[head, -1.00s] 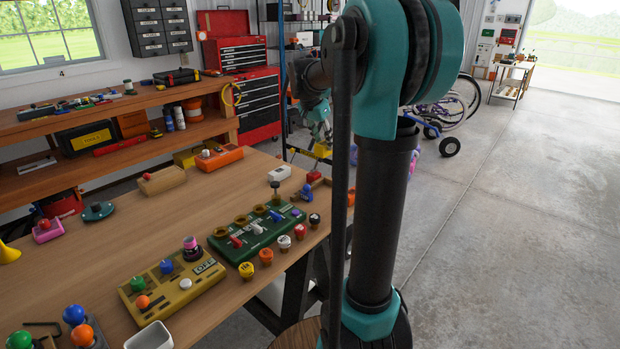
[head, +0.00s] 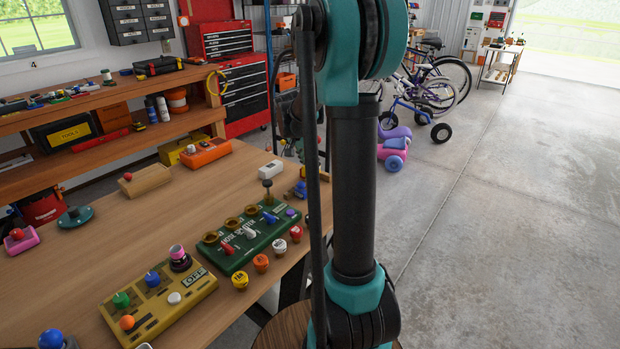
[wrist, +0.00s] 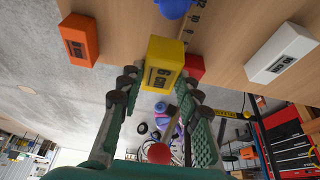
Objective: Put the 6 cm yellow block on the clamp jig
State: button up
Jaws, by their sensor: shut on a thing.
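In the wrist view a yellow block (wrist: 162,65) with dark number markings on its face sits between the tips of my gripper (wrist: 160,88). My gripper is shut on it. A wooden surface shows behind the block, and I cannot tell whether the block touches it. In the head view my gripper and the yellow block are hidden behind my arm. I cannot tell for certain which thing is the clamp jig. A tan block with a red knob (head: 145,181) and an orange device (head: 206,153) stand at the far side of the bench.
In the wrist view a red block (wrist: 194,67) is right behind the yellow one, an orange block (wrist: 78,40) is left and a white block (wrist: 281,53) right. In the head view green (head: 250,240) and yellow (head: 160,305) control boxes stand on the bench (head: 60,290). Floor is clear at right.

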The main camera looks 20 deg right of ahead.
aim_at(310, 177)
jog(key=shift+f, duration=3)
jog(key=shift+f, duration=0.1)
jog(key=o, duration=1.2)
jog(key=shift+o, duration=0.2)
jog(key=v, duration=1.2)
